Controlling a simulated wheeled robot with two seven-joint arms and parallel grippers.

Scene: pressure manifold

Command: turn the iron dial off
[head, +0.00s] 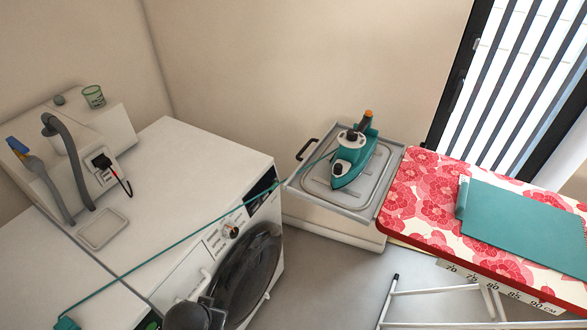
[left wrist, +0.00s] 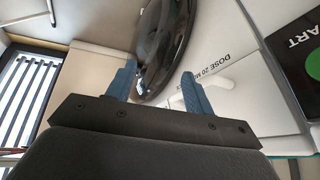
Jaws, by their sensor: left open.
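The teal and white iron (head: 349,170) rests on a grey tray-topped stand (head: 376,206) beside the ironing board in the head view. Its handle has an orange tip, and pale round parts show on its upper body. They are too small to tell which is the dial or how it is set. My left gripper (left wrist: 158,72) shows in the left wrist view with its two blue fingers spread and nothing between them. It is in front of the washing machine, apart from the iron. The iron is not seen in the left wrist view. My right gripper is not in view.
A washing machine (head: 180,160) with a dark round door (head: 245,270) stands left of the iron. A teal cord (head: 180,240) runs across it from the iron. An ironing board (head: 415,190) with a floral cover and a teal cloth (head: 525,220) stands right. Floor shows between.

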